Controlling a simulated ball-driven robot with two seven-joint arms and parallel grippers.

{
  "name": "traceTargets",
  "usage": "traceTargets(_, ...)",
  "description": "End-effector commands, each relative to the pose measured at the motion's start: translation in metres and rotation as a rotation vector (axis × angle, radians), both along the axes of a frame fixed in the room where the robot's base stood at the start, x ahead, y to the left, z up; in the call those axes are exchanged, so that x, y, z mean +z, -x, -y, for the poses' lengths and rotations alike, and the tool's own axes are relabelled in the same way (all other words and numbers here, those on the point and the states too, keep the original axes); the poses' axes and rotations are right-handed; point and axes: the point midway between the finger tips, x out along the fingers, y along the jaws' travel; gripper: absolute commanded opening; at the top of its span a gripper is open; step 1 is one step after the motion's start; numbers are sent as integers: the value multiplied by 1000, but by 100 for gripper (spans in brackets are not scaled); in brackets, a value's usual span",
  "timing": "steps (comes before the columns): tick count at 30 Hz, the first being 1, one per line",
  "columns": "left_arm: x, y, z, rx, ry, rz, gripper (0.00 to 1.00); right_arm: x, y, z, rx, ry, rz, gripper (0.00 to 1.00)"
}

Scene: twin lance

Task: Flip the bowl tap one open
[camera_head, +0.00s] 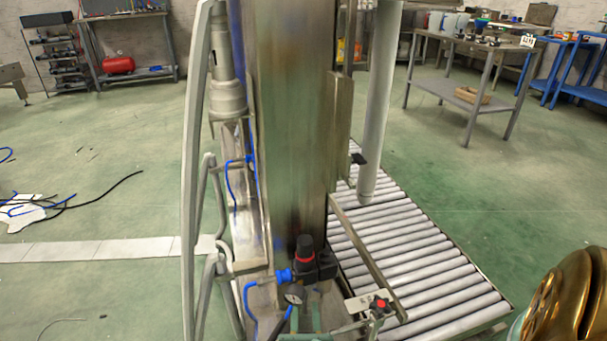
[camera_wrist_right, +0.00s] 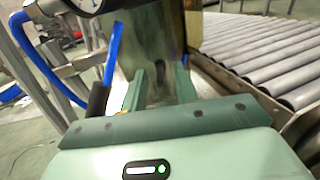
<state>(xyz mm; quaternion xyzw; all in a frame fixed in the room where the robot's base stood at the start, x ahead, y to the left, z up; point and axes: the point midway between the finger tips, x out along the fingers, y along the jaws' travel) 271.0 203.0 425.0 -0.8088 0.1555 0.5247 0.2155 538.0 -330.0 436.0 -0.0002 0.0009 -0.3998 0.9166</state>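A black filter-regulator unit with a red ring (camera_head: 305,250) stands at the foot of the tall metal column. A round gauge (camera_head: 294,294) sits below its blue fitting (camera_head: 284,275); the gauge also shows in the right wrist view (camera_wrist_right: 84,4). My right gripper (camera_head: 306,310) is just below and in front of the unit. In the right wrist view its two green fingers (camera_wrist_right: 160,85) stand apart, pointing at a brownish, shiny surface. I see nothing clearly gripped between them. I cannot make out the bowl tap. My left gripper is not in view.
A bracket with a red button (camera_head: 381,304) is close on the right. A roller conveyor (camera_head: 420,255) lies beyond it. Blue hoses (camera_head: 249,305) and metal frame bars are close on the left. A black part (camera_wrist_right: 98,101) is beside the left finger.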

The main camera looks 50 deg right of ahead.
Motion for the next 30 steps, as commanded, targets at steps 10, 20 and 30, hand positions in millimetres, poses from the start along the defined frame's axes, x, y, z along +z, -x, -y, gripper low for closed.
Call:
traceTargets(10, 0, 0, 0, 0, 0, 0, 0, 0, 0, 0, 0, 1, 1, 0)
traceTargets(20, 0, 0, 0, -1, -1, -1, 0, 0, 7, 7, 165, 6, -2, 0)
traceTargets(30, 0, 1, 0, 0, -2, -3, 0, 0, 9, 10, 290, -1, 1, 0)
